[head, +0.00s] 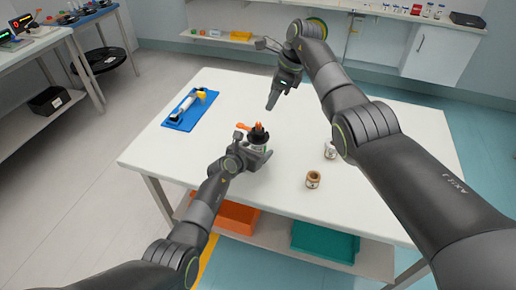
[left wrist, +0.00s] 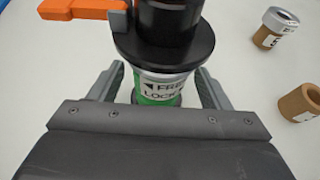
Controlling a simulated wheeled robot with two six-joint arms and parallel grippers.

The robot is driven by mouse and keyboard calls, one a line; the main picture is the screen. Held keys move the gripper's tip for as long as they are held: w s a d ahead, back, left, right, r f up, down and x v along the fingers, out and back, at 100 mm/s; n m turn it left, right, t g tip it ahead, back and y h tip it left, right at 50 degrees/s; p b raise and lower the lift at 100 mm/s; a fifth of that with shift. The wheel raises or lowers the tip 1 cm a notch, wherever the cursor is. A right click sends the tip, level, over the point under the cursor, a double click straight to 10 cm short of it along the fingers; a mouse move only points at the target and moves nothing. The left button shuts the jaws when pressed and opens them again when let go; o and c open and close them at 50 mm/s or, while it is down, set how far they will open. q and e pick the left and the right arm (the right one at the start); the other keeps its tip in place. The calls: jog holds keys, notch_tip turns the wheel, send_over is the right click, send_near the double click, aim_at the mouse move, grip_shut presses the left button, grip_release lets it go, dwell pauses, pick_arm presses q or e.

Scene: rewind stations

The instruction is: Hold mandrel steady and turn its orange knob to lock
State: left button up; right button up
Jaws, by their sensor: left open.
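The mandrel (head: 258,140) stands upright on the white table, with a black collar and a green-and-white body. Its label in the left wrist view (left wrist: 160,88) reads "FREE" and "LOCK", partly covered. The orange knob (left wrist: 82,10) sticks out to the left above the black collar; it also shows in the head view (head: 243,126). My left gripper (left wrist: 158,90) is open, with one finger on each side of the mandrel's body; contact cannot be made out. My right gripper (head: 278,100) hangs above the table behind the mandrel, apart from it; its finger gap is unclear.
A blue tray (head: 178,124) with a white-and-yellow tool lies at the left. Orange (head: 238,218) and teal (head: 325,243) bins sit under the table. The table's back right is clear.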

pick_arm(q)
jog(key=shift+w+d+f, duration=0.25)
jog(key=shift+w+d, duration=0.05)
jog(key=shift+w, duration=0.2)
jog(key=shift+c, duration=0.4)
